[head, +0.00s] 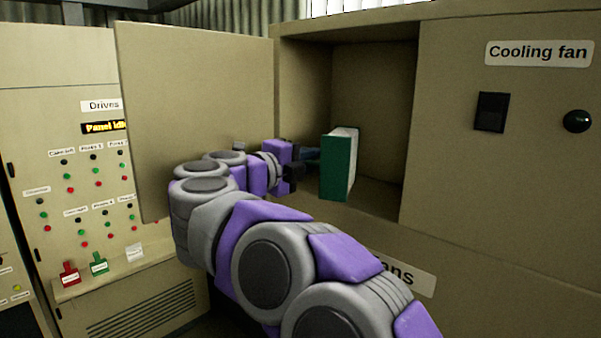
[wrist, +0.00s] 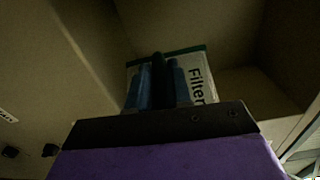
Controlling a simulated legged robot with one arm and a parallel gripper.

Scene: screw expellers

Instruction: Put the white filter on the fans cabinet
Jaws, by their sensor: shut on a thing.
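The filter (head: 338,163) is a box with a green side and a paler face, upright inside the open compartment of the fans cabinet (head: 510,190). In the wrist view it is white with a green edge and the word "Filter" (wrist: 198,84). My gripper (head: 314,156) reaches into the compartment from the left. Its blue fingers (wrist: 158,86) are shut on the filter. I cannot tell whether the filter's base touches the compartment floor. The filter's far side and part of its face behind the fingers are hidden.
The cabinet door (head: 195,110) stands open to the left of the compartment. A "Cooling fan" label (head: 539,53), a black switch (head: 491,112) and a round knob (head: 577,121) are on the right panel. A drives panel (head: 95,190) with buttons stands at the left.

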